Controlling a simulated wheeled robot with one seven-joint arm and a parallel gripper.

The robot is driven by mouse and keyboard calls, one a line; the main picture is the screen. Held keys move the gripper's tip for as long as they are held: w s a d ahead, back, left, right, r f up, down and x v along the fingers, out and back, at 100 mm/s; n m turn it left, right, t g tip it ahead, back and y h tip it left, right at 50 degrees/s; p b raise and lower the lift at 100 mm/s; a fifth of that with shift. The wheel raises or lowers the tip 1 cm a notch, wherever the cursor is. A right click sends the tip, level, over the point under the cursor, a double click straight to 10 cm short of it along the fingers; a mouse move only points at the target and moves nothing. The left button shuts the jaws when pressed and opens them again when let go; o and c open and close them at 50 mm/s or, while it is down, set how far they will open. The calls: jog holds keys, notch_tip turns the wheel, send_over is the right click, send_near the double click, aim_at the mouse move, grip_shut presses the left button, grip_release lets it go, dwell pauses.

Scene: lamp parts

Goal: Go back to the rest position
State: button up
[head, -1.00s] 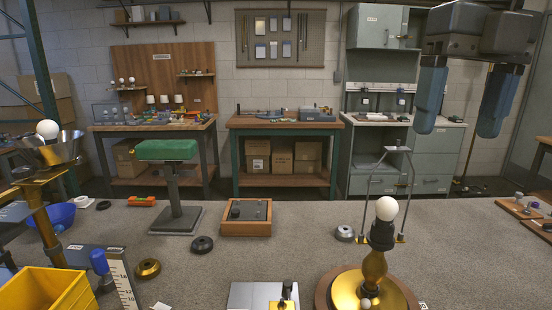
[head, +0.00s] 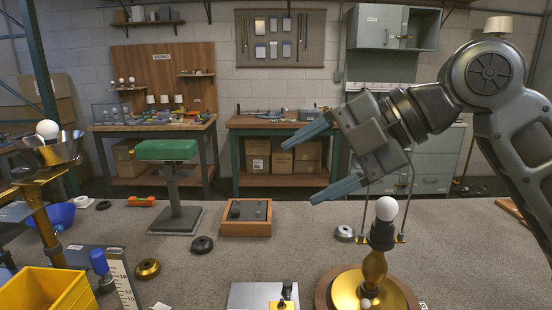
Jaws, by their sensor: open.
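My gripper (head: 300,168) is open and empty in the head view. Its two blue-grey fingers point left, well apart, above the bench's right half. It is up and to the left of a lamp with a round white bulb (head: 387,208) in a black socket (head: 382,236). The lamp's brass stem (head: 374,268) stands upright on a round gold base (head: 366,294). The gripper looks clear of the lamp in the picture. My arm reaches in from the right edge and hides part of the grey cabinet behind.
The grey benchtop (head: 290,255) is clear in its middle. A green-topped stand (head: 166,150), a wooden box (head: 246,217), a yellow bin (head: 50,292) and a brass stand with a bulb (head: 47,129) are at left. A thin wire frame stands behind the lamp.

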jog(key=a+f+m+t+y, duration=0.3)
jog(key=f+m+t, duration=0.45)
jog(key=m, duration=0.45)
jog(key=s+d+f+m+t+h, duration=0.3)
jog(key=s+d+f+m+h, duration=0.15)
jog(key=s+f+m, duration=0.4)
jog(key=s+d+f+m+t+h, duration=0.2)
jog(key=s+d+f+m+h, duration=0.25)
jog(key=s+f+m, duration=0.4)
jog(key=s+d+h, duration=0.1)
jog(key=s+d, duration=0.2)
jog(key=s, duration=0.4)
jog(key=s+d+f+h, duration=0.1)
jog(key=s+d+h, duration=0.1)
jog(key=s, duration=0.6)
jog(key=s+d+g+h, duration=0.1)
jog(key=s+d, duration=0.4)
jog(key=s, duration=0.3)
jog(key=shift+s+f+m, duration=0.15)
jog(key=shift+s+m, duration=0.05)
jog(key=shift+m, duration=0.1)
